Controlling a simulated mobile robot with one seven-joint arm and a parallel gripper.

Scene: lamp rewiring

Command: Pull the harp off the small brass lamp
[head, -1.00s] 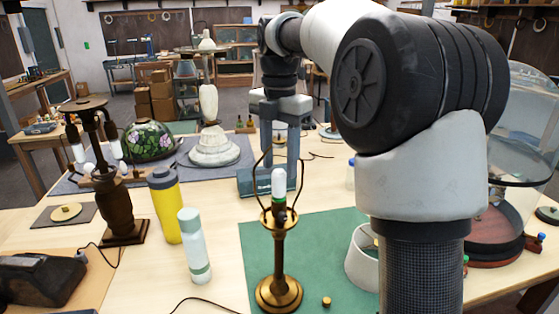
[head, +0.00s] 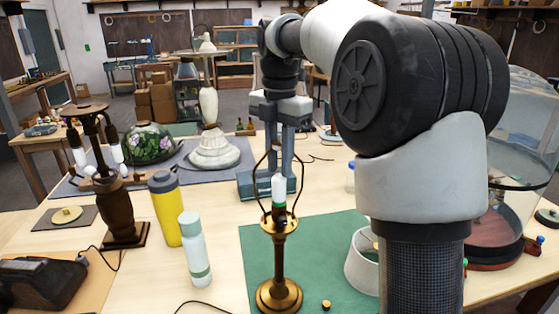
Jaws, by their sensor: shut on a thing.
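The small brass lamp (head: 279,262) stands upright on the green mat (head: 318,228), with a white bulb (head: 278,188) in its socket. The harp (head: 256,185), a thin dark wire loop, stands around the bulb. Its lower ends reach down to the socket area; whether they are seated there is too small to tell. My gripper (head: 278,146) is above the lamp, pointing down, shut on the top of the harp. The exact contact is small and partly hidden by the fingers.
A white shade (head: 362,262) and a small brass knob (head: 326,304) lie on the mat. A yellow bottle (head: 166,208) and a pale bottle (head: 194,248) stand left of the lamp. A darker lamp (head: 118,205) stands farther left. A glass dome (head: 520,140) is at right.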

